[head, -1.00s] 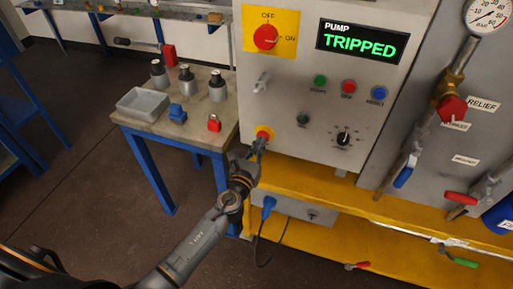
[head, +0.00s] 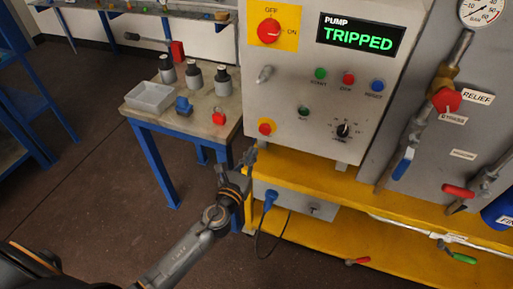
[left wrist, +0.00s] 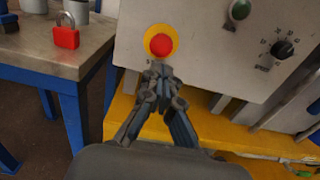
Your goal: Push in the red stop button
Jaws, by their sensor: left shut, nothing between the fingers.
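A red mushroom button on a yellow collar (head: 266,127) sits at the lower left of the grey pump panel. It also shows in the left wrist view (left wrist: 161,45), uncovered. A smaller red button (head: 348,79) sits in the row above, between a green and a blue button; its label is too small to read surely. My left gripper (head: 250,157) is shut and empty, just below and left of the mushroom button and apart from it in the head view. Its fingertips (left wrist: 158,72) appear just under the collar in the wrist view. My right gripper is out of view.
The panel has a red rotary switch (head: 269,31), a display (head: 361,35) reading PUMP TRIPPED and a black knob (head: 343,131). A table (head: 145,118) with a tray, several vessels and a red padlock (head: 219,117) stands left. A yellow ledge (head: 300,168) runs under the panel.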

